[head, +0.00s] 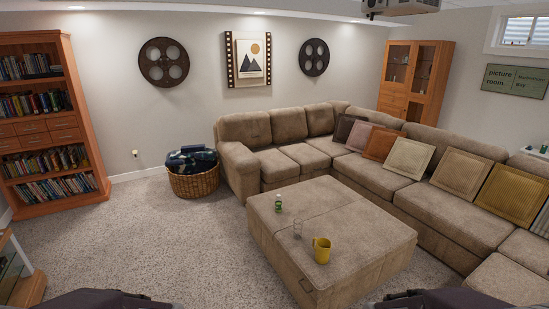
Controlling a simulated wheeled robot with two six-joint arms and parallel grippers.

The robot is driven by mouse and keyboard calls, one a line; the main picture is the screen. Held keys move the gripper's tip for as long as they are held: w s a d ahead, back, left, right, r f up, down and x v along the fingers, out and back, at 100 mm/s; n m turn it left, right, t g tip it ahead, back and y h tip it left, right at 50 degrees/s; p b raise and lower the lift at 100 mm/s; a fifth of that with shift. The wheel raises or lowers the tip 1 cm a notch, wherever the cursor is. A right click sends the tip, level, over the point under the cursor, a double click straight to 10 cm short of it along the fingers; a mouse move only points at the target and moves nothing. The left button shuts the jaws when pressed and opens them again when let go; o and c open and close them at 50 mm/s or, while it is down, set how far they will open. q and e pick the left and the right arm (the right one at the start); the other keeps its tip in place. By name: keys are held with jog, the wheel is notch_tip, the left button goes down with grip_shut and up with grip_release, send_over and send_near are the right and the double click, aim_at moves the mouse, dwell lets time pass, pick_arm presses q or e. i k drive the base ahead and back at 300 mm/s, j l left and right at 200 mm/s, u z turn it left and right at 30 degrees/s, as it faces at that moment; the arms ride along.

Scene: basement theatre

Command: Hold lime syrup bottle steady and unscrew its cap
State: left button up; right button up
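Only dark parts of my two arms show, at the bottom edge left and right. Neither gripper can be seen, and nothing of mine is near the bottle.
A wicker basket (194,182) and bookcase (45,120) stand left. Carpet (170,245) is open left of the ottoman.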

aim_at(278, 201)
jog(key=i, duration=1.15)
jog(key=z, duration=0.05)
